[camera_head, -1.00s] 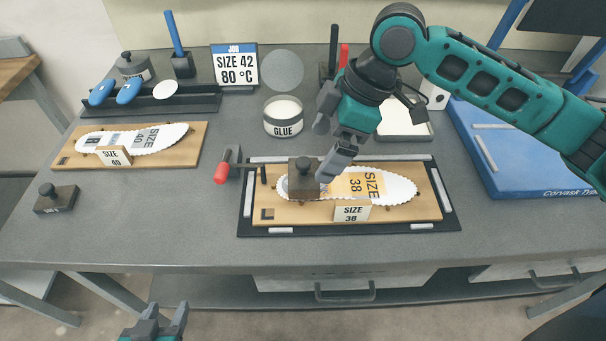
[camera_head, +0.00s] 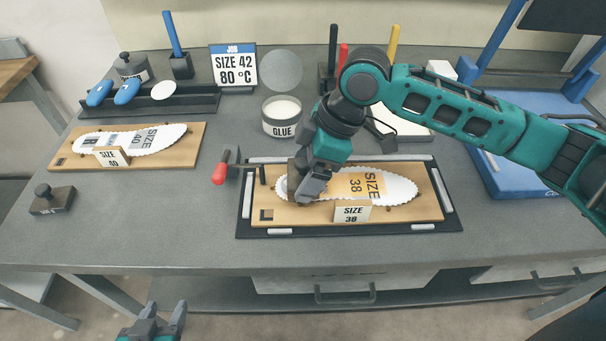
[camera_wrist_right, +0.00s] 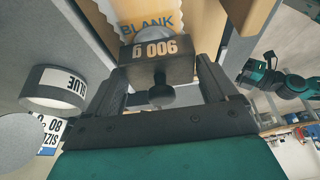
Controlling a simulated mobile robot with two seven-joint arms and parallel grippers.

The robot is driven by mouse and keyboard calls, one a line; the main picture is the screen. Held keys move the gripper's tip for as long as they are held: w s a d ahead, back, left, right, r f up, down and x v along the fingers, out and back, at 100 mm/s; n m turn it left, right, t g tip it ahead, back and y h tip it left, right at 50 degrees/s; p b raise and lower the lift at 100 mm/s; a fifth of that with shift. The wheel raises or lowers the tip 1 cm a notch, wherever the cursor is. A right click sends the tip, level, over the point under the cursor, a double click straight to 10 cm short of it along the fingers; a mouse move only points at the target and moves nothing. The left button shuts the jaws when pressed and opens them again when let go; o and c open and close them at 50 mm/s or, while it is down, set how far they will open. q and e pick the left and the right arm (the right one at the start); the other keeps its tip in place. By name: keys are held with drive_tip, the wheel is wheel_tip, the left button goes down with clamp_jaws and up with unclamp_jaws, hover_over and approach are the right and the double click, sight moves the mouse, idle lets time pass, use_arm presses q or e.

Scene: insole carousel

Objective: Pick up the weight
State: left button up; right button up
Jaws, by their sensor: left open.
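The weight (camera_wrist_right: 157,62), a dark block with a round knob and upside-down lettering, shows in the right wrist view. It stands on the white SIZE 38 insole (camera_head: 395,188). My right gripper (camera_head: 309,188) is low over the insole's left end and hides most of the weight in the head view. In the wrist view its two fingers are apart, with the knob between them and gaps on both sides. A second dark weight (camera_head: 52,200) with a knob stands at the table's left. My left gripper (camera_head: 163,318) is open and empty in front of the table.
The SIZE 38 board (camera_head: 430,203) lies in a black fixture with a red-handled clamp (camera_head: 221,172) at its left. A SIZE 40 board (camera_head: 185,151), glue pot (camera_head: 282,120) and job sign (camera_head: 234,66) stand behind.

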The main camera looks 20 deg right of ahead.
drive_tip(key=c, duration=1.4)
drive_tip(key=shift+r, duration=0.15)
clamp_jaws()
